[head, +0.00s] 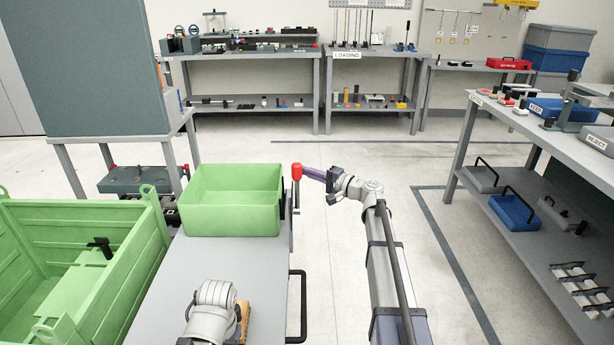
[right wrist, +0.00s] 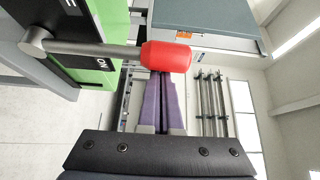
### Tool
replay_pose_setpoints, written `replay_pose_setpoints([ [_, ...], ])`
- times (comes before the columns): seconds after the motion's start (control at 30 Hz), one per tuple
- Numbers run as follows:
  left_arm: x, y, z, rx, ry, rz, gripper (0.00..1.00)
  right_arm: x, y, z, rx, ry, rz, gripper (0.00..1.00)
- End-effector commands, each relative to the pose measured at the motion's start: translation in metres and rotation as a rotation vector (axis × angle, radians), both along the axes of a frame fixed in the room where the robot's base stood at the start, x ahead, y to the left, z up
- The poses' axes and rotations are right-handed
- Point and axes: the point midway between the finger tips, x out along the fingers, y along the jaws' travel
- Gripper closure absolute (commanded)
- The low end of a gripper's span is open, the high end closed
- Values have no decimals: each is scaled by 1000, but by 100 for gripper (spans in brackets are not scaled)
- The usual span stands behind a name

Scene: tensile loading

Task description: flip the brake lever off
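The brake lever (head: 297,173) is a metal rod with a red knob, upright at the right side of the green open bin on the cart. In the right wrist view the red knob (right wrist: 166,57) sits on the rod, which runs left to a round pivot beside a green panel marked "ON". My right gripper (head: 312,173) is at the knob's right side. Its purple fingers (right wrist: 161,88) look closed together, and the knob hides their tips. I cannot tell whether they touch it. My left arm shows at the bottom; its gripper is not clearly visible.
The green bin (head: 232,209) stands on the grey cart top (head: 225,258), with a black handle (head: 297,306) at its right edge. A large green crate (head: 84,262) is at left. A shelf table (head: 462,153) stands at right. The floor between cart and table is open.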

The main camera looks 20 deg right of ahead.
Motion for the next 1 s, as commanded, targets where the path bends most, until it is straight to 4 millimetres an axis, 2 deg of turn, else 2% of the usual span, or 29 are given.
replay_pose_setpoints([
  [0.03,0,0,-11,0,0,0,50,-7,3,-6,-10,-41,1,100],
  [0.3,0,1,-38,3,-1,-1,50,-39,12,-6,-72,-251,1,100],
  [0.6,0,1,-43,5,-2,-1,50,-61,18,-9,-78,-270,-1,100],
  [1.0,0,1,-46,6,-2,-2,50,-71,20,-12,-78,-268,0,100],
])
